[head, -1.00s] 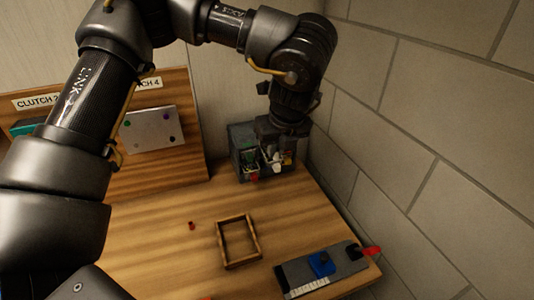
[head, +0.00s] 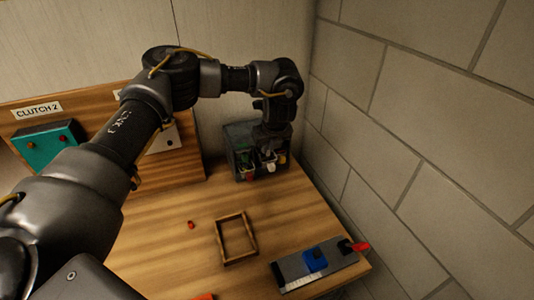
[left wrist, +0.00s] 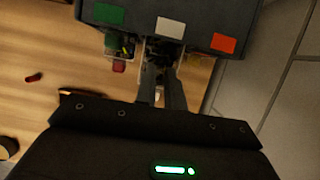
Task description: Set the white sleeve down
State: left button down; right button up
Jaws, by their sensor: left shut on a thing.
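My left gripper (head: 270,134) reaches down at the dark organizer (head: 238,136) at the table's back right corner. In the left wrist view its fingers (left wrist: 163,82) are close together and shut, with their tips just below the white label (left wrist: 170,28). The white sleeve between the tips cannot be made out clearly; the fingers and the organizer hide it. Green (left wrist: 109,14) and red (left wrist: 224,43) labels flank the white one. Small bins with coloured parts sit at the organizer's front. My right gripper is not in view.
An empty wooden frame (head: 220,242) lies mid-table, with a small red piece (head: 191,225) to its left. A grey fixture with a blue block (head: 315,261) and red handle (head: 361,246) is at front right. A block wall (head: 430,150) rises close on the right.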

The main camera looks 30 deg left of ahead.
aim_at(269, 151)
pick_arm(q)
jog(key=shift+s+d+p+x, duration=0.15)
jog(key=shift+p+x, duration=0.15)
jog(key=shift+x, duration=0.65)
jog(key=shift+s+d+p+x, duration=0.15)
jog(key=shift+p+x, duration=0.1)
jog(key=shift+x, duration=0.65)
jog(key=shift+f, duration=0.15)
jog(key=c, duration=1.8)
grip_release()
jog(key=shift+f, duration=0.1)
jog(key=shift+o, duration=0.2)
jog(key=shift+d+r, duration=0.1)
jog(key=shift+r, duration=0.15)
jog(key=b+v, duration=0.2)
jog(key=v, duration=0.9)
jog(key=shift+d+r, duration=0.15)
jog(key=shift+r, duration=0.2)
